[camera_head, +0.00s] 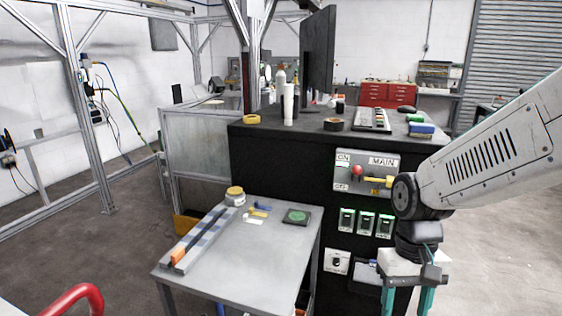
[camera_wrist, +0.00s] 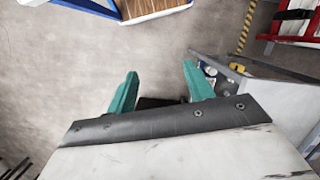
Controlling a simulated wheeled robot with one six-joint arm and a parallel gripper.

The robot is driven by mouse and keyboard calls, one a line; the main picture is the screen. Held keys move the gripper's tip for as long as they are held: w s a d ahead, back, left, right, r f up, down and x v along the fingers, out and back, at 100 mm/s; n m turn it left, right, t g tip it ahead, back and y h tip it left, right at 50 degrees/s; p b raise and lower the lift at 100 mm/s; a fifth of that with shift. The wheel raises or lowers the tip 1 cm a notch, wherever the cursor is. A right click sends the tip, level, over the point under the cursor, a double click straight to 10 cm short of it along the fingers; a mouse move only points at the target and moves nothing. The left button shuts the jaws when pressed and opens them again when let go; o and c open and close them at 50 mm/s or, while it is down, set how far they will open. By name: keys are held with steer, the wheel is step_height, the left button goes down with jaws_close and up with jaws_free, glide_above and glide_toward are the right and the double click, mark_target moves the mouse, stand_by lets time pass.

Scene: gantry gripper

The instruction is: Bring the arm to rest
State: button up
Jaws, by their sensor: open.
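My arm reaches in from the right in the head view, in front of the right part of the black cabinet (camera_head: 285,160). My gripper (camera_head: 403,302) hangs from it and points down, with its two teal fingers apart. In the wrist view my gripper (camera_wrist: 158,90) shows both teal fingers spread wide, with nothing between them but grey floor. It touches nothing that I can see. The fingertips are cut off at the bottom of the head view.
The cabinet's front carries a main switch panel (camera_head: 350,171). Open floor (camera_head: 480,225) lies at right.

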steer(key=s+d+r+t, duration=0.4)
steer(key=s+r, duration=0.7)
steer(key=shift+r, duration=0.25)
steer(key=shift+d, duration=0.1)
stand_by(0.9)
